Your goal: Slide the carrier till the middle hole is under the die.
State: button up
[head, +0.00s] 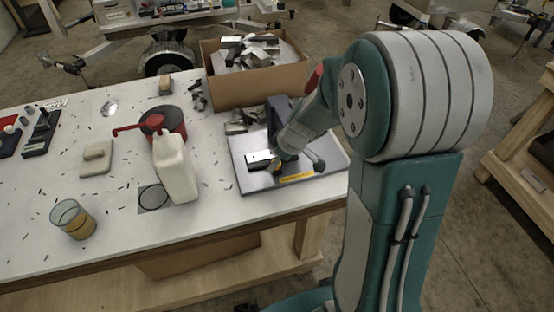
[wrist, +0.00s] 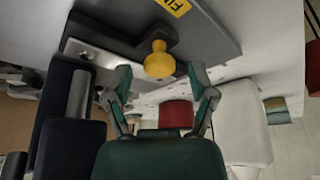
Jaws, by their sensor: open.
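A dark press (head: 280,112) stands on a grey base plate (head: 240,150) on the table, partly hidden by my arm. A pale metal strip with dark marks, apparently the carrier (head: 260,156), lies low at its front; it shows in the wrist view (wrist: 93,53) too. A yellow round knob (wrist: 159,60) sits at a dark bar beside the strip. My gripper (wrist: 160,84) is open, its two fingers on either side of the knob's near end, with no clear contact. In the head view my gripper (head: 284,157) is low over the plate. Which hole lies under the die is hidden.
A cardboard box (head: 270,92) of metal offcuts stands behind the press. A white jug (head: 175,168), a red container (head: 165,122) and an amber cup (head: 73,219) stand to the left. Small dark chips litter the table. The plate lies near the table's front edge.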

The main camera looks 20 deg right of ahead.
jog(key=shift+f, duration=0.1)
grip_shut()
jog(key=shift+d, duration=2.6)
grip_release()
